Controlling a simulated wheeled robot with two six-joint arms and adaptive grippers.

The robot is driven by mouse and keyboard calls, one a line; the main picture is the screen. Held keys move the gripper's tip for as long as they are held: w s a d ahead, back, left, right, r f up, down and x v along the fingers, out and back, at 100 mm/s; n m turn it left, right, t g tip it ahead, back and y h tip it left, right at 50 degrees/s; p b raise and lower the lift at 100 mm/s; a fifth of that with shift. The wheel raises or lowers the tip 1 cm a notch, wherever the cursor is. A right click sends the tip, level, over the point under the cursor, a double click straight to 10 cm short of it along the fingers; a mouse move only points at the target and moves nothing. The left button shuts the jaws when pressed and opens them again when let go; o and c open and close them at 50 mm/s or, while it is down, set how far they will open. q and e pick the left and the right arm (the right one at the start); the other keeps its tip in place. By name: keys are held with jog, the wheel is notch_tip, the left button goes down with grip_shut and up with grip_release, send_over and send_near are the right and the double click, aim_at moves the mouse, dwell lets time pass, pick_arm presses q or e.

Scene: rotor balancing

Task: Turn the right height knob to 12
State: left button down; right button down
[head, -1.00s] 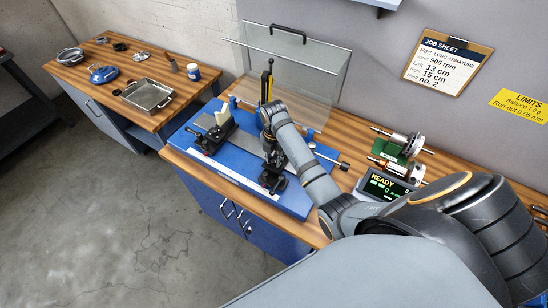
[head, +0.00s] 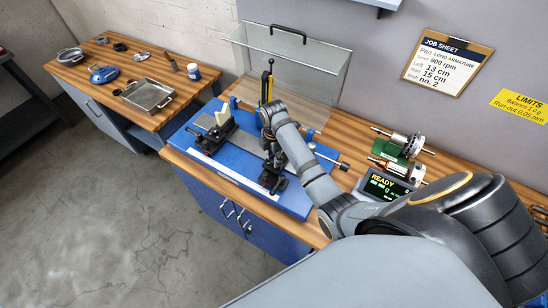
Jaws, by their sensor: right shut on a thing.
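The balancing machine's blue bed (head: 205,155) lies on the wooden bench, with a left support (head: 218,125) and a dark right support (head: 272,180) standing on it. My right arm reaches in from the right, and my right gripper (head: 270,155) points down at the right support. It is shut on the right height knob there. The knob, its scale and most of the fingers are hidden by my wrist or too small to read. My left gripper is not in view.
A clear guard (head: 300,65) stands behind the machine. A display reading READY (head: 385,186) and rotor parts on a green block (head: 402,146) sit to the right. The job sheet (head: 447,63) lists left 13 cm, right 15 cm. A side bench (head: 120,60) holds a tray (head: 148,96).

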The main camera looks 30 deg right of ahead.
dwell(0.3)
jog(key=c, duration=1.1)
grip_release()
jog(key=shift+o, duration=0.2)
notch_tip(320, 180, up, 8)
jog(key=shift+f, duration=0.2)
